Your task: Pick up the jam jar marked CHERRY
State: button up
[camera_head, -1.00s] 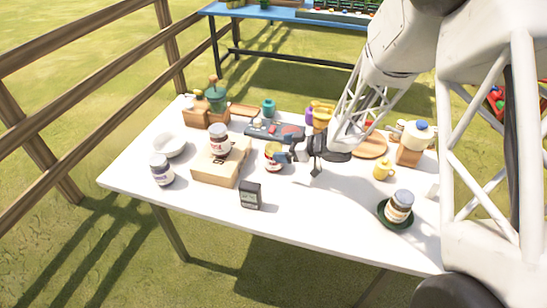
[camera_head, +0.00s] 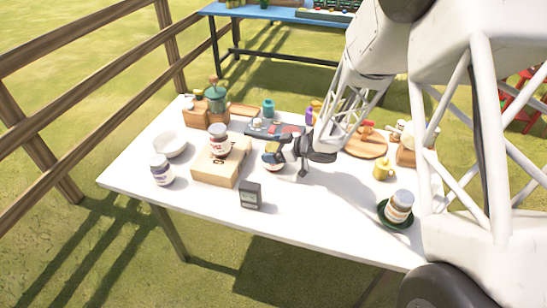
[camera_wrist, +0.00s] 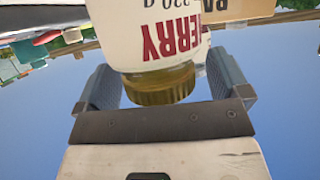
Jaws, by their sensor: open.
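A jam jar (camera_head: 273,162) stands on the white table (camera_head: 300,220), right of a wooden box. In the wrist view the jar (camera_wrist: 160,50) fills the upper middle; its white label shows large red letters ending in "ERRY", upside down, and its gold lid (camera_wrist: 160,90) lies between my two fingers. My gripper (camera_head: 283,150) is open at the jar, coming from its right and partly covering it. In the wrist view my gripper (camera_wrist: 165,88) shows free space beside the lid. In the head view the label is too small to read.
A jar with red lettering (camera_head: 219,147) stands on the wooden box (camera_head: 215,175). Another jar (camera_head: 162,172) is at the left, and one (camera_head: 399,206) sits on a green dish. A small dark display (camera_head: 250,195) stands in front. The front middle tabletop is clear.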

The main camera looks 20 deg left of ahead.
jog(key=c, duration=1.4)
jog(key=shift+r, duration=0.8)
notch_tip(320, 180, up, 2)
jog(key=shift+r, duration=0.1)
jog(key=s+d, duration=0.2)
jog(key=s, duration=0.2)
jog(key=s+d+r, duration=0.1)
jog(key=s+d, duration=0.2)
jog(key=s, duration=0.2)
jog(key=s+d, duration=0.3)
jog(key=s, duration=0.1)
jog(key=shift+s+d+r, duration=0.15)
jog(key=shift+s, duration=0.2)
